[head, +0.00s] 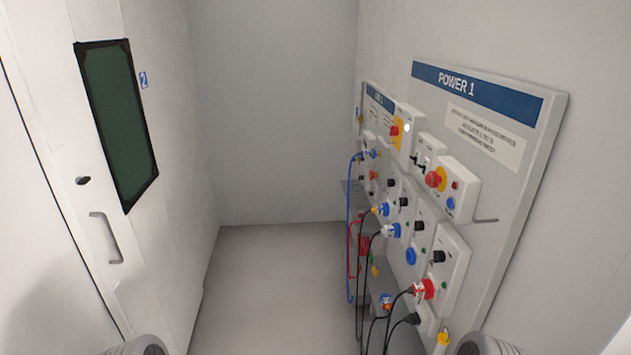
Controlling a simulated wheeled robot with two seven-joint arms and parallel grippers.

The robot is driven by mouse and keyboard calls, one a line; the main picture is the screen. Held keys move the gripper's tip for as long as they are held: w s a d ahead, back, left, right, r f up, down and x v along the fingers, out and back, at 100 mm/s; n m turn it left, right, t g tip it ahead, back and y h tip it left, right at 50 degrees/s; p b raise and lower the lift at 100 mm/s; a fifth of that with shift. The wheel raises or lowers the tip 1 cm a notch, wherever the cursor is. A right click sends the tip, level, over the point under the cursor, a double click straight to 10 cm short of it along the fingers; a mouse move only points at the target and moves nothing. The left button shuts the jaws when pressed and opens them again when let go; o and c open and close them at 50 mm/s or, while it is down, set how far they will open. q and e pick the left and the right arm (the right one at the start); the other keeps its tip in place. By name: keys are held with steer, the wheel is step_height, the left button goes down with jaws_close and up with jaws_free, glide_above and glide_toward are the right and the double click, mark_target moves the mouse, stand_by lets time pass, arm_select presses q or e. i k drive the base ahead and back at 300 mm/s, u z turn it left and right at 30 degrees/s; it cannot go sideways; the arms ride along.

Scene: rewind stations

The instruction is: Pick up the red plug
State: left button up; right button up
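A red and white plug (420,290) sits at the lowest red socket position on the Power 1 panel (528,160), at the right. A black cable runs from it down to the left. Another small red piece (364,244) shows farther back, beside a red cable (351,252); I cannot tell if it is a plug. Neither of my grippers is in view. Only grey rounded parts, probably of my arms, show at the bottom edge, apart from the panel.
The panel carries several blue plugs (393,230), black knobs and a red emergency button (433,180). Blue and black cables hang below. A black plug (412,319) is low at the front. A white door (110,180) stands at left. The floor (270,285) between is clear.

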mark_target(418, 289)
steer(key=u, duration=0.5)
steer(key=i, duration=2.3)
steer(key=z, duration=3.35)
